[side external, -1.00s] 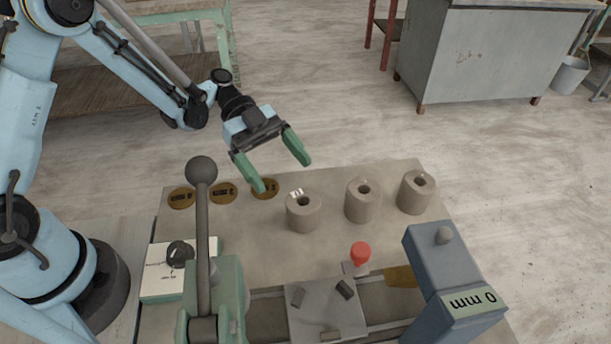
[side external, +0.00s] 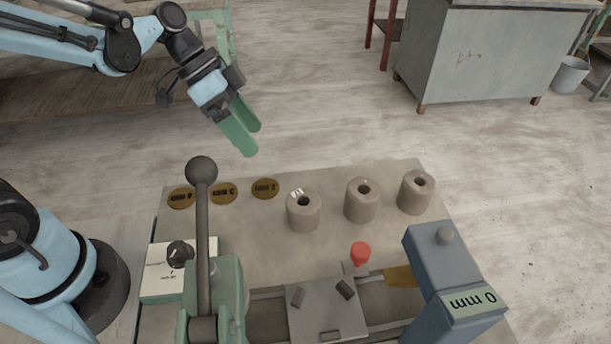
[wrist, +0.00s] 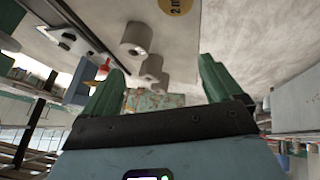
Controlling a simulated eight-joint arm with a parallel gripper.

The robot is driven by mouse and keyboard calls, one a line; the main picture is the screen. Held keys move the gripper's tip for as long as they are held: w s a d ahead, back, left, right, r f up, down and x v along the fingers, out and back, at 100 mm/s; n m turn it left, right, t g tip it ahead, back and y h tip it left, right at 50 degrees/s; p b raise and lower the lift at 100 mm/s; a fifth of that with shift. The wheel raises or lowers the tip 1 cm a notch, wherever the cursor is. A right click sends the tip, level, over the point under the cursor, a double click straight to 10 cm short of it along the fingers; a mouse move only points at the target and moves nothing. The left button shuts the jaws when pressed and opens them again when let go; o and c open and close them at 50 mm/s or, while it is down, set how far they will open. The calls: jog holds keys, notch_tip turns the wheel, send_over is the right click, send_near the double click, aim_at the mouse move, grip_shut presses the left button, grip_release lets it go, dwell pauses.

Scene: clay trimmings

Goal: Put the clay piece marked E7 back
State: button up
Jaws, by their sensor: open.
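Three grey clay cylinders with a hole in the top stand in a row on the bench: a left one (side external: 304,212) with a small white tag, a middle one (side external: 361,203) and a right one (side external: 416,194). I cannot read E7 on any of them. My gripper (side external: 247,140) is open and empty, raised above and behind the left end of the row. In the wrist view its green fingers (wrist: 160,88) are spread, with the clay cylinders (wrist: 136,39) beyond them. Three round brass-coloured discs lie left of the row: left (side external: 181,198), middle (side external: 223,193) and right (side external: 265,188).
A lever with a ball knob (side external: 202,170) rises at the front left. A dial box (side external: 178,270) stands beside it. A sliding plate (side external: 327,310), a red knob (side external: 360,253) and a blue-grey block labelled 0 mm (side external: 455,290) occupy the front.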

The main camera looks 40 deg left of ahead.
jog(key=s+a+r+n+t+y, duration=0.2)
jog(key=s+a+n+t+y, duration=0.3)
jog(key=n, duration=0.4)
jog(key=shift+a+r+t+y, duration=0.15)
jog(key=shift+a+t+y, duration=0.15)
jog(key=shift+a+y, duration=0.65)
jog(key=shift+a, duration=0.15)
